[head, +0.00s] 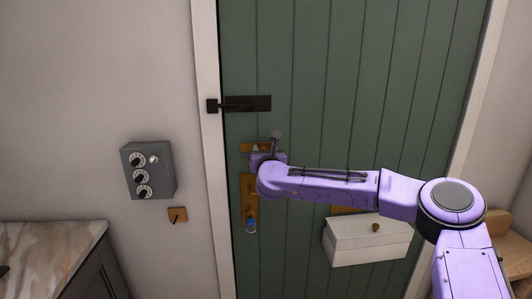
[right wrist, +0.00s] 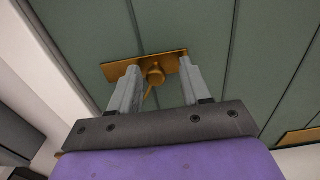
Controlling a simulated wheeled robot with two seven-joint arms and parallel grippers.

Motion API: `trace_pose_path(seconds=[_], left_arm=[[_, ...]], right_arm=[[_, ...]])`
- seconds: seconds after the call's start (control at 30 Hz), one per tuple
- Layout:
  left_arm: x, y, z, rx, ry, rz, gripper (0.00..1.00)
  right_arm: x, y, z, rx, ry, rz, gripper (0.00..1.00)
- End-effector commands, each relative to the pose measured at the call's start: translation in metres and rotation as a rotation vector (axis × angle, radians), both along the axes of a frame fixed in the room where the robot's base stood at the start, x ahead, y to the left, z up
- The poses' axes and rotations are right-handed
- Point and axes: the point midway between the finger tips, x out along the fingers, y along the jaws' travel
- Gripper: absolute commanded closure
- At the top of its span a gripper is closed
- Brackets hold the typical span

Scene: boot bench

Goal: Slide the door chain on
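A small horizontal brass plate (head: 245,147) is on the green door (head: 330,60), near its left edge. In the right wrist view the brass plate (right wrist: 118,70) carries a round brass knob (right wrist: 155,76), with a thin brass piece hanging below it. I cannot tell whether that piece is the door chain. My right gripper (head: 276,136) is in front of the plate. In the right wrist view its two grey fingers (right wrist: 160,82) are apart, with the knob showing between them. I see no clear contact. My left gripper is not in view.
A dark bolt (head: 247,104) is above the plate. A tall brass plate (head: 248,183) with a blue-tagged key (head: 251,226) is below. A white box (head: 368,241) is at lower right.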

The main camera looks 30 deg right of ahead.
Motion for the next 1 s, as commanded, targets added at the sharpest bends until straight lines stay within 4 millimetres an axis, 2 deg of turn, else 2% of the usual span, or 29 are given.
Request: trace_pose_path(seconds=[0.17,0.27,0.5,0.7,1.0], left_arm=[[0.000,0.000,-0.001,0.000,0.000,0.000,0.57],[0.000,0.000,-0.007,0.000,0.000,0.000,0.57],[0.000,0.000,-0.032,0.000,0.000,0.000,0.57],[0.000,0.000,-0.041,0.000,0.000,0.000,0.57],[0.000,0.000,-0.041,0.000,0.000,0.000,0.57]], right_arm=[[-0.001,0.000,0.000,0.000,-0.001,0.000,0.53],[-0.009,0.003,-0.002,0.001,-0.002,0.000,0.53],[-0.060,0.024,-0.004,0.003,-0.004,0.003,0.53],[-0.092,0.036,-0.002,0.001,-0.003,0.001,0.53],[-0.099,0.039,0.000,0.000,0.000,-0.001,0.53]])
